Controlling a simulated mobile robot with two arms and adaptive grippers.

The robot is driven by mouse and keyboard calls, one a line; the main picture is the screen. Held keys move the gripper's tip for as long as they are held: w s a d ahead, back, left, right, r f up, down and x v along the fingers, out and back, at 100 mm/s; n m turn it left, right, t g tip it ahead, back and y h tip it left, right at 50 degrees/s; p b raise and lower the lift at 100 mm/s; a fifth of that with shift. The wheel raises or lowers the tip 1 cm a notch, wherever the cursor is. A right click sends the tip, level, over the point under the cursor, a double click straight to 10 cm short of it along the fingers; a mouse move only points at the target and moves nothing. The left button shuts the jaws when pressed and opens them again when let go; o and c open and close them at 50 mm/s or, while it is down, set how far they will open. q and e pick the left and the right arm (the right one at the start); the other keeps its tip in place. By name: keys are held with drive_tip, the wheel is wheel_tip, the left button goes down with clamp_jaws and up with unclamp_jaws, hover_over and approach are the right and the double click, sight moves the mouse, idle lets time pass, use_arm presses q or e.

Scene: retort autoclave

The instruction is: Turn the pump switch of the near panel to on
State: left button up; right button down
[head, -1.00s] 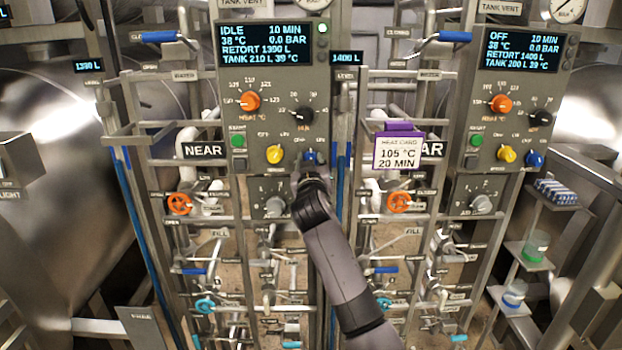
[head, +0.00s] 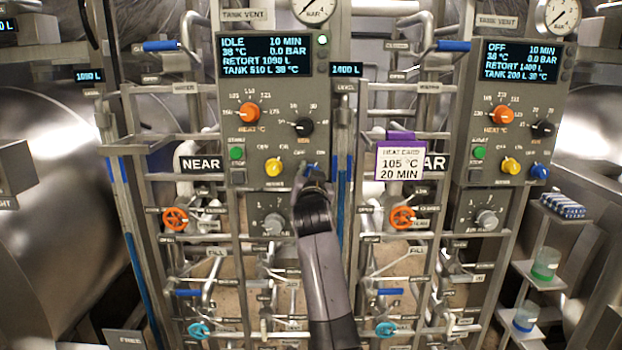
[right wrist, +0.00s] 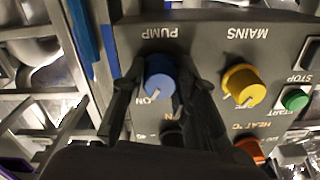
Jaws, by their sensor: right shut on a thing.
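The near panel (head: 235,110) carries the blue pump switch (head: 312,167), right of the yellow mains switch (head: 274,167). My right gripper (head: 313,180) is at the pump switch and partly covers it. In the right wrist view, upside down, the blue pump switch (right wrist: 160,75) sits between the two black fingers, which are shut on it. Its white pointer line points down-left, towards the label ON. The yellow mains switch (right wrist: 241,84) is beside the fingers, clear of them. My left gripper is not in view.
The near display (head: 265,55) reads IDLE, retort 1090 L, tank 510 L. An orange heat knob (head: 249,113) and a black knob (head: 303,127) sit above the pump switch. A purple-edged heat card (head: 401,162) hangs to the right, before the other panel (head: 480,100).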

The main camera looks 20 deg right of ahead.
drive_tip(key=shift+f, duration=0.1)
drive_tip(key=c, duration=1.3)
unclamp_jaws()
